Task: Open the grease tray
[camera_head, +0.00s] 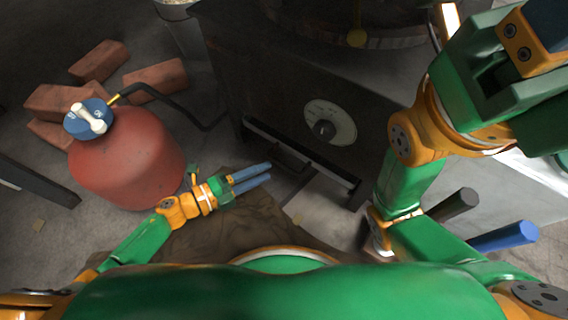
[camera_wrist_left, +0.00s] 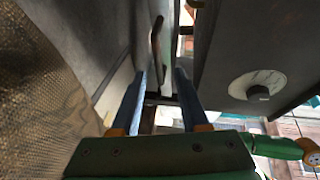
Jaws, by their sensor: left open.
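The grease tray (camera_head: 318,176) is low in the front of the dark stove (camera_head: 275,85), under the round dial. Its dark handle (camera_head: 290,158) is faint in the head view. In the left wrist view the curved handle (camera_wrist_left: 156,45) stands out from the grey metal front, ahead of the fingers and roughly in line with the gap between them. My left gripper (camera_head: 260,174) is open and empty, with its blue fingers pointing at the tray front. The fingers also show in the left wrist view (camera_wrist_left: 160,92). I cannot tell whether they touch the handle.
A red gas cylinder (camera_head: 125,160) with a blue regulator stands left of my left gripper, its hose running to the stove. Several bricks (camera_head: 100,62) lie behind it. A brown cloth (camera_head: 225,228) lies below the gripper. A dial (camera_head: 328,123) sits above the tray.

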